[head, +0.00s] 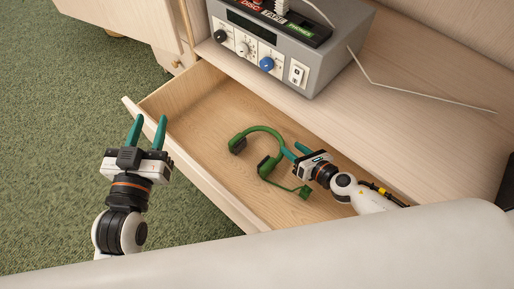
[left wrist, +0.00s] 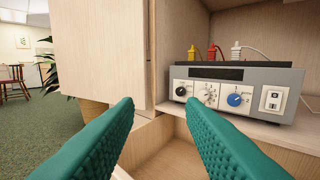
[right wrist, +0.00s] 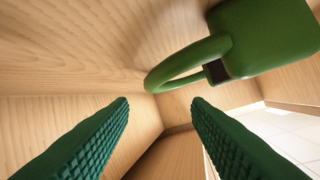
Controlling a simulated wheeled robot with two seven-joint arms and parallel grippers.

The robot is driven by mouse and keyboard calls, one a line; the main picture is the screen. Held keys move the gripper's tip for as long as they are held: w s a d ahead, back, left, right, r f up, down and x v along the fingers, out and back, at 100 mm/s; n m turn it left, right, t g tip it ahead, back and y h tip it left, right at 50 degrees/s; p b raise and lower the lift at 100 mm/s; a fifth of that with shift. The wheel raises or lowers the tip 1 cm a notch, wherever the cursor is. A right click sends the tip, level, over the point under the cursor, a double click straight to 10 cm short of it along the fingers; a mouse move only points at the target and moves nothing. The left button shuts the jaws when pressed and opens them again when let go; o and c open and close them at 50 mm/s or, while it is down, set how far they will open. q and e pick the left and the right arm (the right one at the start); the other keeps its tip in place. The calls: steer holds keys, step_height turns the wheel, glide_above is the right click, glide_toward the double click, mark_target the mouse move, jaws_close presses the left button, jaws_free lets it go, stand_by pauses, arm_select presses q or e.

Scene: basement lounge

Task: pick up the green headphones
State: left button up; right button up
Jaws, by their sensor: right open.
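The green headphones (head: 263,164) lie in the open wooden drawer (head: 208,165), with a curved band, two ear pads and a cable-like part toward the front. In the right wrist view the green headphones (right wrist: 262,40) show large at the upper right, with the band curving toward the middle. My right gripper (head: 290,152) is inside the drawer, its fingers beside the band; the right wrist view shows the jaws (right wrist: 160,105) open with nothing between them. My left gripper (head: 148,120) is open and empty over the drawer's left front edge; its spread fingers (left wrist: 160,105) also show in the left wrist view.
A grey device (head: 280,50) with knobs and a switch stands on the wooden shelf (head: 400,90) behind the drawer. A white cord (head: 375,84) runs from it across the shelf. Green carpet (head: 60,120) lies open at the left. The drawer's left part is bare.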

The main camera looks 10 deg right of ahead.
mark_target(280, 140)
steer(key=shift+x, duration=1)
steer(key=shift+d+f+b+x, duration=0.15)
steer(key=shift+b+x, duration=0.2)
steer(key=shift+x, duration=0.85)
steer(key=shift+d+f+b+x, duration=0.15)
steer(key=shift+b+x, duration=0.15)
steer(key=shift+x, duration=0.9)
arm_select(q)
steer(key=r+t, duration=0.2)
steer(key=r, duration=0.1)
steer(key=r+t+h, duration=0.1)
steer(key=shift+s+d+r+t, duration=0.25)
steer(key=shift+d+r+t, duration=0.05)
steer(key=shift+t, duration=0.1)
arm_select(e)
steer(key=shift+r, duration=0.1)
jaws_close()
